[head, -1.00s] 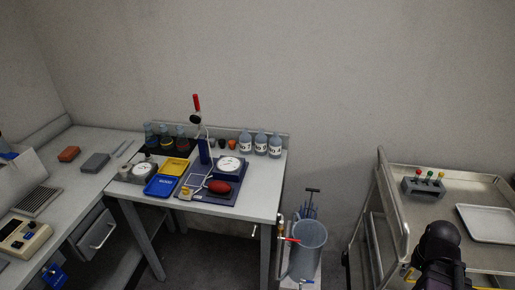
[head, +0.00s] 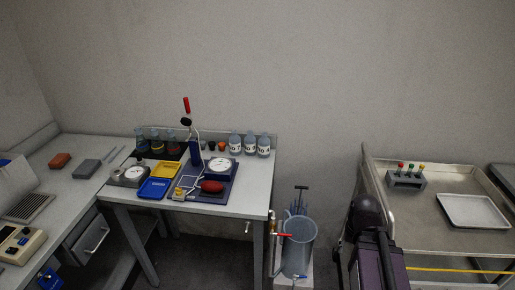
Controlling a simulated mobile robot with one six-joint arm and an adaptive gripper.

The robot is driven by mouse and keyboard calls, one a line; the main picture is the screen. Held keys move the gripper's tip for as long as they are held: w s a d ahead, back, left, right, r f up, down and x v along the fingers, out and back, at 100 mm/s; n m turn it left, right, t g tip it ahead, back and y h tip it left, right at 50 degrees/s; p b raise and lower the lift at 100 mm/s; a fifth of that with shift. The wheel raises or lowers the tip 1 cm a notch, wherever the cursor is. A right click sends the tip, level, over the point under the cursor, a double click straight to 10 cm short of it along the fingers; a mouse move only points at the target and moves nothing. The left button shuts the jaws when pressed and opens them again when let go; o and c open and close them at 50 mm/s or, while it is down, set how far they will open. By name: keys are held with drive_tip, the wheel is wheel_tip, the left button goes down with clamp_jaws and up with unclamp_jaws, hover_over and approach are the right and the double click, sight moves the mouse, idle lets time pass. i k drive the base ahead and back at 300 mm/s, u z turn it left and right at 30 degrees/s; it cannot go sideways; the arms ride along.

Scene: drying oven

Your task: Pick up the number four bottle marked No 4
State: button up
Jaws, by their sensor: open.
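Several clear bottles with white labels stand upright in a row at the back right of the white table: a left one (head: 235,146), a middle one (head: 250,147) and a right one (head: 264,148). The label marks are too small to read, so I cannot tell which is No 4. My arm shows at the lower right as a dark link, to the right of and apart from the bottles. My gripper is not visible in the head view.
A red-topped stand, a round dial (head: 219,164), a yellow tray (head: 167,170) and a blue tray (head: 157,188) occupy the table. Flasks (head: 157,143) stand at back left. A metal bin (head: 299,248) is right of the table; a steel cart (head: 440,235) stands farther right.

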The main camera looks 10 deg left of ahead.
sight(264, 143)
drive_tip(key=z, duration=0.05)
drive_tip(key=i, duration=1)
drive_tip(key=u, duration=0.05)
